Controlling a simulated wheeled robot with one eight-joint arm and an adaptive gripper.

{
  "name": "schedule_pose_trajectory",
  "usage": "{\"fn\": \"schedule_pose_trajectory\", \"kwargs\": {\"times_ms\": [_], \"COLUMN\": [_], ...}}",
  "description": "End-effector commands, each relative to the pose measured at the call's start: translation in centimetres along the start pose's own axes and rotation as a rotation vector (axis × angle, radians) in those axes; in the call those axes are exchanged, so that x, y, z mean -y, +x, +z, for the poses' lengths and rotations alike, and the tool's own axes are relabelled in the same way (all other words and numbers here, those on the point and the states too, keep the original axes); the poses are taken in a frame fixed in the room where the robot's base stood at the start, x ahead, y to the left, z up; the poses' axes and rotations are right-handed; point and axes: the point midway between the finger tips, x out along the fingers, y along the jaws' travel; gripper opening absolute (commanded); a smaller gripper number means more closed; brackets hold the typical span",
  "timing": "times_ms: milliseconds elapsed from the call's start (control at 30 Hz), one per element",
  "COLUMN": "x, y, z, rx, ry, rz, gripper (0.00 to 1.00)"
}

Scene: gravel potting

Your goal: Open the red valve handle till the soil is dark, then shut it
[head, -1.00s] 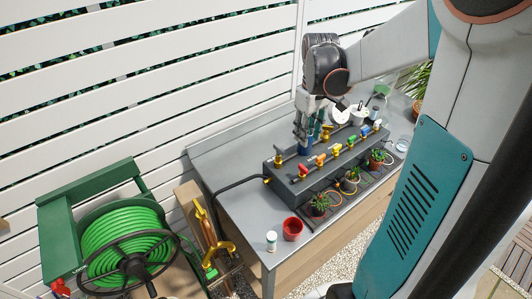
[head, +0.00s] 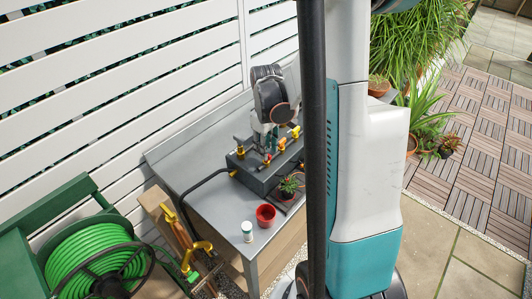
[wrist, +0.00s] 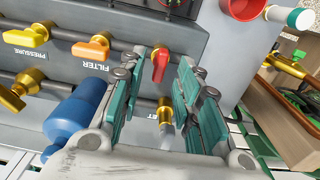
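The red valve handle (wrist: 160,65) hangs from the pipe of the grey valve block, between the fingertips of my gripper (wrist: 170,66) in the wrist view. The fingers are apart, with a gap at least on the right of the handle.
A yellow handle (wrist: 26,37) marked PRESSURE and an orange handle (wrist: 91,48) marked FILTER sit left of the red one. A red pot (head: 266,215) and white canister (head: 247,231) stand on the bench.

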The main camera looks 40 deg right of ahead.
Motion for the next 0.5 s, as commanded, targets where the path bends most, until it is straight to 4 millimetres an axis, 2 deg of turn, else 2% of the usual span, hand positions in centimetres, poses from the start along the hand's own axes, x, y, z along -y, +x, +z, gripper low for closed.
{"fn": "schedule_pose_trajectory", "kwargs": {"times_ms": [33, 200, 500], "x": [0.0, 0.0, 0.0], "y": [0.7, 1.7, 1.9], "z": [0.0, 0.0, 0.0], "rx": [0.000, 0.000, 0.000], "ry": [0.000, 0.000, 0.000], "rz": [0.000, 0.000, 0.000], "gripper": [0.31, 0.31, 0.31]}}
